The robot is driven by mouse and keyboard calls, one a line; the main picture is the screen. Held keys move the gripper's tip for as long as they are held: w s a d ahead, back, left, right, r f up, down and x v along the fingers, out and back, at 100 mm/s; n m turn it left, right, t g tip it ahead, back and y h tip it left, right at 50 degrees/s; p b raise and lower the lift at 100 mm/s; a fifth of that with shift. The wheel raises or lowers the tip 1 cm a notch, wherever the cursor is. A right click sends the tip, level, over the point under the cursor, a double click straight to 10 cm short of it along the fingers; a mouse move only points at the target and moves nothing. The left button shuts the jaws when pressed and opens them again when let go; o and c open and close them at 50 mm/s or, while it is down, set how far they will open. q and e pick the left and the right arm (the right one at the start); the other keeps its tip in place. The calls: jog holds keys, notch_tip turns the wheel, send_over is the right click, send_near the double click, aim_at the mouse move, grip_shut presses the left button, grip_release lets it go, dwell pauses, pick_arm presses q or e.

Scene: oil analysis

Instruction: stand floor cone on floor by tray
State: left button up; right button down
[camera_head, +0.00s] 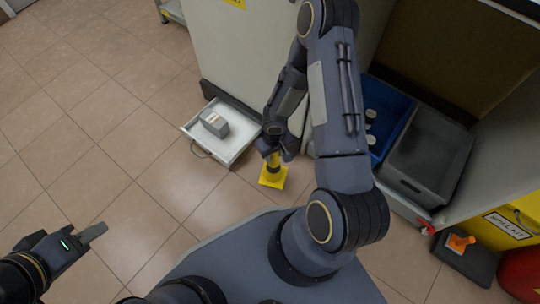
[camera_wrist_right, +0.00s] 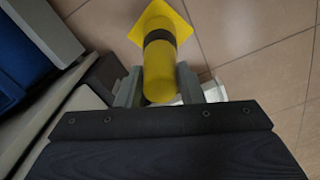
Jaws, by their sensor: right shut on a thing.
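The yellow floor cone (camera_head: 272,178) with a dark band is upright or nearly so beside the white tray (camera_head: 236,155), just right of its near corner. Its square base is close to the floor tiles; I cannot tell if it touches. My right gripper (camera_head: 272,149) is shut on the cone's upper part. In the right wrist view the cone (camera_wrist_right: 160,70) sits between the two fingers (camera_wrist_right: 159,88), base pointing away. My left gripper (camera_head: 93,233) is at the lower left, far from the cone; its finger opening is unclear.
A grey box (camera_head: 214,124) sits in the tray, against a pale cabinet (camera_head: 245,60). A blue bin (camera_head: 391,105) and a grey bin (camera_head: 430,150) stand to the right. A yellow spill kit (camera_head: 510,222) is at the far right. The left floor is clear.

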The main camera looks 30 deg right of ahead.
aim_at(273, 174)
jog(key=w+f, duration=0.2)
jog(key=shift+w+a+f, duration=0.1)
jog(key=shift+a+f, duration=0.1)
jog(key=shift+f, duration=0.2)
notch_tip(273, 174, down, 3)
jog(key=shift+f+b, duration=0.1)
jog(key=shift+b, duration=0.85)
jog(key=c, duration=1)
grip_release()
jog(key=shift+o, duration=0.2)
